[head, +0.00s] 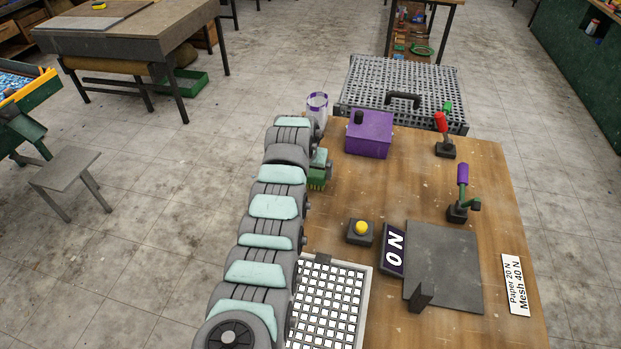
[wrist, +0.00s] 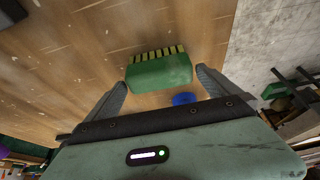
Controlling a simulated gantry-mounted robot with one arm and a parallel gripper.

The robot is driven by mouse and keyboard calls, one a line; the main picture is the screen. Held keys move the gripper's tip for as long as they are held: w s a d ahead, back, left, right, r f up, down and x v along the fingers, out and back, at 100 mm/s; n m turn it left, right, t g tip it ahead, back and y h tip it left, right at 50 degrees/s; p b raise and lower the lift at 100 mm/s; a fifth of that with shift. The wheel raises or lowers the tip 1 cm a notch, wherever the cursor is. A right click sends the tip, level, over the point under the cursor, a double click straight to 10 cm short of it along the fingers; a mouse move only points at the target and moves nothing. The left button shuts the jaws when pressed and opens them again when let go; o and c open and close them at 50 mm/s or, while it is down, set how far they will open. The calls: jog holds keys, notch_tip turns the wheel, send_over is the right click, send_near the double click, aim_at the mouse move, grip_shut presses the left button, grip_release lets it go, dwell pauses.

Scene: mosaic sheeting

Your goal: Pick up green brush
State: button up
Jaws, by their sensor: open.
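The green brush (wrist: 150,72) shows in the wrist view as a green block with a striped yellow and dark row along its far side. It lies on the wooden table. My gripper (wrist: 161,78) is open, with one finger to the left of the brush and one to the right. The fingertips reach about its near corners, with gaps visible; I cannot tell the height between them. In the head view, the brush (head: 316,181) is at the table's left edge, partly hidden by my arm's end.
A purple box (head: 369,138) stands right of the brush, and a purple-rimmed cup (head: 317,104) is behind it. A yellow button (head: 361,228), a mosaic sheet (head: 325,305) and a dark plate (head: 445,265) are nearer. A blue object (wrist: 185,99) shows between the fingers.

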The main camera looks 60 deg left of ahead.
aim_at(311, 172)
jog(key=shift+b+x, duration=0.35)
jog(key=shift+x, duration=0.7)
jog(key=shift+f, duration=0.1)
jog(key=shift+c, duration=0.2)
jog(key=c, duration=1.1)
notch_tip(311, 172, up, 20)
